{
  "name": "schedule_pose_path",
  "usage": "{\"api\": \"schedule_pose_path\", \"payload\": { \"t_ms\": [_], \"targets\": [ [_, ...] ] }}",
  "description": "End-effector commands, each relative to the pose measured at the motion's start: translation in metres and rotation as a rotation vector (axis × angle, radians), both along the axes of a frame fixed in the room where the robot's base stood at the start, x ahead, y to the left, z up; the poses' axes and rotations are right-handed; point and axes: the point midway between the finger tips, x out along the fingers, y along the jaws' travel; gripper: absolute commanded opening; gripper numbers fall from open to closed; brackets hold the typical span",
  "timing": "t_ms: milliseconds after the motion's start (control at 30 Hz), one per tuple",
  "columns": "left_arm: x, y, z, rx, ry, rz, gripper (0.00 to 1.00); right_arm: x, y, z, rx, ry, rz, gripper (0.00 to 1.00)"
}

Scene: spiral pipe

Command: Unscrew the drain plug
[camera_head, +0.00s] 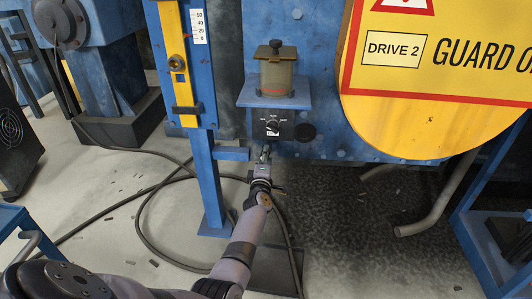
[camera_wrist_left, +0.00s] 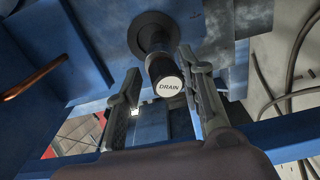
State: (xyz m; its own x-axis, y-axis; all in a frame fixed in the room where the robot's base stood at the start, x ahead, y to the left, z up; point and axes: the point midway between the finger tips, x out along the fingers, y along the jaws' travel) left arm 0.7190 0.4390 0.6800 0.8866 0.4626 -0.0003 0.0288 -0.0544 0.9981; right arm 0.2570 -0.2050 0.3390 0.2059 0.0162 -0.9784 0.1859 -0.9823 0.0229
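The drain plug (camera_wrist_left: 166,72) is a black cylinder with a white end face marked DRAIN. It sticks out of a dark round flange (camera_wrist_left: 150,28) in the left wrist view. My left gripper (camera_wrist_left: 160,68) is open, with one finger on each side of the plug. A gap shows on the left finger's side; the right finger is close to the plug, and I cannot tell if it touches. In the head view my left gripper (camera_head: 263,158) is below the dial box, and I cannot make out the plug there. My right gripper is not in view.
A blue post with a yellow gauge (camera_head: 179,64) stands left of the gripper. A dial box (camera_head: 273,124) and a tan container (camera_head: 276,76) are above it. A yellow guard (camera_head: 430,125) is at right. Cables (camera_head: 150,205) lie on the floor. A copper pipe (camera_wrist_left: 36,79) is at left.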

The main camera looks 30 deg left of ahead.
Motion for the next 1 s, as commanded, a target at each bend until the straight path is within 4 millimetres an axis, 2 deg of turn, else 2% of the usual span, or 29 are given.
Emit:
{"api": "schedule_pose_path", "payload": {
  "t_ms": [600,1000],
  "targets": [
    [0.000,0.000,0.001,0.172,0.088,0.000,0.35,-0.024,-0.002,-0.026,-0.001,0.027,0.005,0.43],
    [0.000,0.000,0.001,0.283,0.148,-0.001,0.35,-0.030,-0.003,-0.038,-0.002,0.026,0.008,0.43]
  ]
}}
